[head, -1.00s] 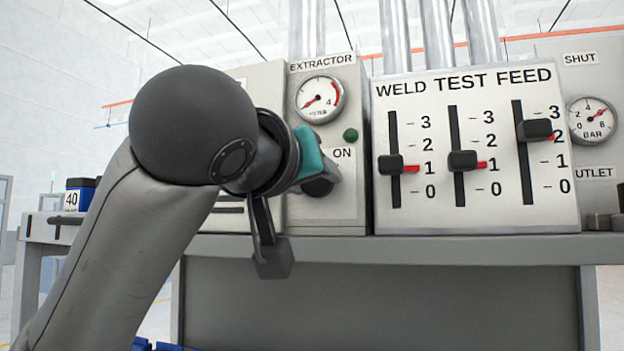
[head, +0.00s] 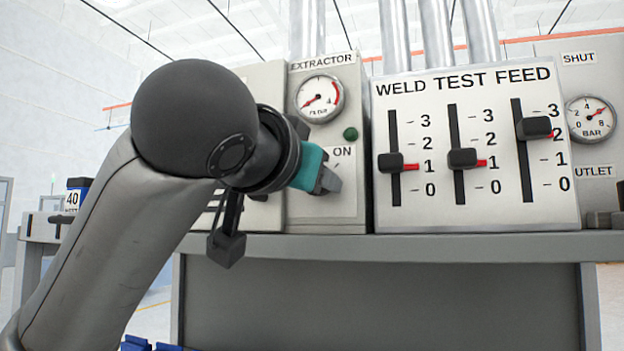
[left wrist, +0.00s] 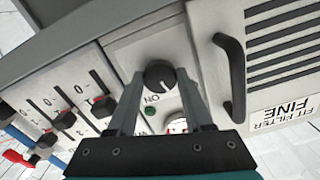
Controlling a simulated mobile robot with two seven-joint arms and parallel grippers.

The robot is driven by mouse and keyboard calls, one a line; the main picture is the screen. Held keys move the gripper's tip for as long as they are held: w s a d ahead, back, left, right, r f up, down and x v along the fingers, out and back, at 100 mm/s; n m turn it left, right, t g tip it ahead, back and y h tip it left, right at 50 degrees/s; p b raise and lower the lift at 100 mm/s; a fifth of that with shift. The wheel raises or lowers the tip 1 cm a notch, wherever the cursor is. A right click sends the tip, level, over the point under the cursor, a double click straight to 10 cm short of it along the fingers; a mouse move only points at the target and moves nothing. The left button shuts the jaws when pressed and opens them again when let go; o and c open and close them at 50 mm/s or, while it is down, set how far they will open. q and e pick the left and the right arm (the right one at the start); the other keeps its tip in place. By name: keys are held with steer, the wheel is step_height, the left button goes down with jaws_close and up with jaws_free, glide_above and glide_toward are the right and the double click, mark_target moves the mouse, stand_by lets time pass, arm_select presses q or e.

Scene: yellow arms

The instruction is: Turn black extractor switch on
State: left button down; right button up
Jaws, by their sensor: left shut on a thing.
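The black extractor switch (left wrist: 160,75) is a round knob on the grey extractor panel (head: 345,212), beside the ON label. In the left wrist view it sits between the fingertips, and a small light mark shows on its edge towards the ON label. In the head view the gripper hides the knob. My left gripper (head: 328,182) reaches the panel from the left and is shut on the switch; it also shows in the left wrist view (left wrist: 160,78). My right gripper is not in view.
A green lamp (head: 350,133) and a round gauge (head: 320,98) sit above the switch. The weld test feed panel (head: 470,215) with three black sliders stands right of it. A black handle (left wrist: 233,75) is on the neighbouring filter cabinet. The bench edge (head: 420,246) runs below.

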arm_select(q)
steer(key=m+p, duration=0.1)
steer(key=m, duration=1)
steer(key=shift+m, duration=0.3)
stand_by(0.4)
steer(key=shift+c, duration=1.5)
jaws_free()
steer(key=shift+w+p, duration=0.1)
steer(key=shift+p, duration=0.2)
